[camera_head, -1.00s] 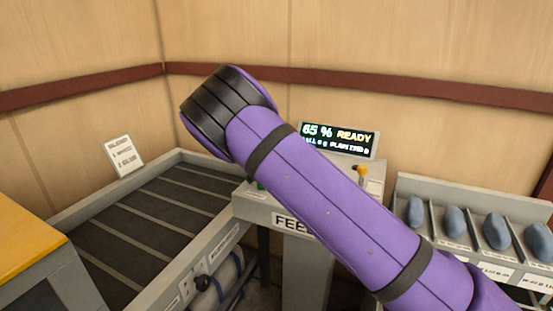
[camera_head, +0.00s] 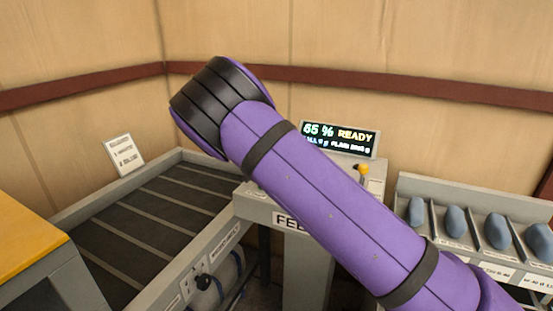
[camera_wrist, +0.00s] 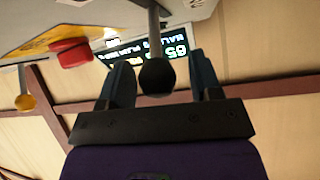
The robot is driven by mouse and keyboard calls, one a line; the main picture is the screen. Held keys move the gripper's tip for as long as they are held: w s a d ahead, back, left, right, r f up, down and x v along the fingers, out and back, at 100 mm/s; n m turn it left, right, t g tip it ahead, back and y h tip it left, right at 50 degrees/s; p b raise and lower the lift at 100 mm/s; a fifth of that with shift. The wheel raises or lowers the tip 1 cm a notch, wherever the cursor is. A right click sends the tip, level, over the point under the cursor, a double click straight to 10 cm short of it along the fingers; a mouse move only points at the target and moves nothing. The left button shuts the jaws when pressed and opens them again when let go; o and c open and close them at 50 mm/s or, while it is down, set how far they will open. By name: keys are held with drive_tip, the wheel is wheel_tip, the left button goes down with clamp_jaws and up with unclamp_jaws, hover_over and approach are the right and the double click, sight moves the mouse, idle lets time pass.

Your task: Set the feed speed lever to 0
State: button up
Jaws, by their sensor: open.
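In the wrist view a lever with a grey rod and a black ball knob (camera_wrist: 156,77) stands between the two fingers of my gripper (camera_wrist: 158,62). The gripper is open, with space visible on both sides of the knob. I cannot tell which lever label belongs to it. The feed console (camera_head: 255,207) carries a partly covered "FEE…" label in the head view. Its display (camera_head: 339,139) reads 65 % READY. My purple arm hides the gripper, the black knob and much of the console in the head view.
A yellow knob (camera_head: 362,169) stands at the console's right; the wrist view also shows a red part (camera_wrist: 70,52). A conveyor bed (camera_head: 140,220) lies left. A rack (camera_head: 420,187) of blue-grey lumps stands right. An orange-topped unit (camera_head: 28,235) is at the left edge.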

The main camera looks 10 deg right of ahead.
drive_tip(key=v, duration=0.8)
drive_tip(key=shift+s+a, duration=0.1)
drive_tip(key=shift+r, duration=0.1)
drive_tip(key=s+d+r+n+g+y, duration=0.1)
drive_tip(key=s+d+r+g+y, duration=0.15)
drive_tip(key=s+d+r, duration=0.6)
drive_tip(key=s+d+r+n+g+y, duration=0.1)
drive_tip(key=s+d+r+g+y, duration=0.3)
drive_tip(key=s+d, duration=0.7)
drive_tip(key=s+r+n+t, duration=0.1)
drive_tip(key=s+r+n, duration=0.2)
drive_tip(key=s, duration=1.1)
drive_tip(key=s+r+n+t+y, duration=0.1)
drive_tip(key=s+r+n, duration=0.3)
drive_tip(key=s, duration=1.1)
drive_tip(key=shift+s+a+n+t, duration=0.3)
drive_tip(key=shift+a+n+t, duration=0.15)
drive_tip(key=shift+t, duration=0.3)
